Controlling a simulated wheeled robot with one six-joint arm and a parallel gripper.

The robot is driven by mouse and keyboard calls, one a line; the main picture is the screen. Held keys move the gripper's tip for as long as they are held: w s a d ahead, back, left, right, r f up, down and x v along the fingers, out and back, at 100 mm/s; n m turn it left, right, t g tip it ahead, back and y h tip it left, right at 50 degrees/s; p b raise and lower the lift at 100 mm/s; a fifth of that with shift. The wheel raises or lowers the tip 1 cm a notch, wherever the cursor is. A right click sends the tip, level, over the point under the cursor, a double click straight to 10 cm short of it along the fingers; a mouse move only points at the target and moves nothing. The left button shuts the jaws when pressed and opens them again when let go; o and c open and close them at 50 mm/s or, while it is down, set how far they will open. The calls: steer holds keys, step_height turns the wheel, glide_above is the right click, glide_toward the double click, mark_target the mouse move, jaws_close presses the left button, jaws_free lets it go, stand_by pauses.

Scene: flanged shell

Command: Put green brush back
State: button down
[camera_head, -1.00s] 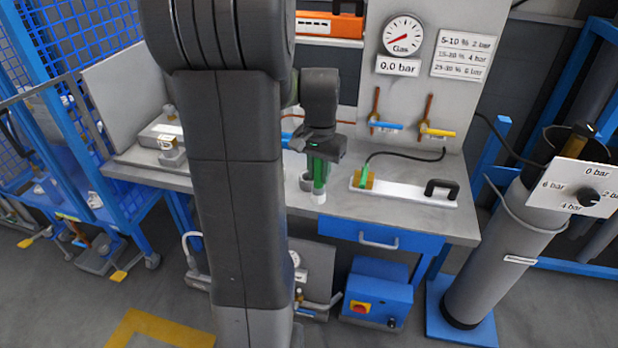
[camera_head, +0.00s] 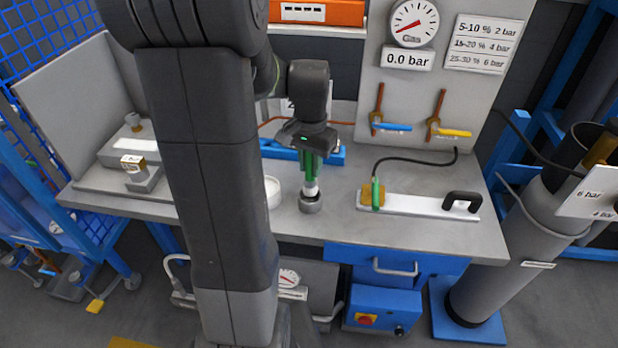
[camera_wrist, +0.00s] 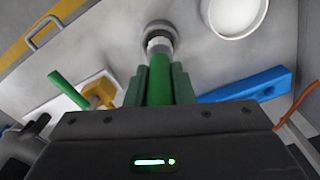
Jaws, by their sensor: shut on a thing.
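The green brush (camera_head: 311,170) is upright in my gripper (camera_head: 308,152), which is shut on its green handle. In the wrist view the handle (camera_wrist: 160,82) stands between the two green fingers, and its white tip (camera_wrist: 159,45) points away from my gripper. A small round grey holder (camera_head: 310,204) stands on the bench right below the white tip. It also shows in the wrist view (camera_wrist: 161,29), lined up with the tip. The tip overlaps the holder's opening in both views; I cannot tell how far it is inside.
A white bowl (camera_head: 272,193) stands just left of the holder, partly behind my arm. A blue bar (camera_head: 333,155) lies behind. To the right, a white plate (camera_head: 415,205) carries a yellowish block (camera_head: 365,194), another green handle (camera_head: 376,194) and a black grip (camera_head: 462,201).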

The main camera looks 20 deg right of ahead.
mark_target(310, 176)
steer(key=shift+f, duration=2.1)
steer(key=shift+f, duration=0.1)
steer(key=c, duration=1.3)
jaws_free()
steer(key=shift+o, duration=0.2)
step_height(310, 176, up, 12)
steer(key=shift+r, duration=0.15)
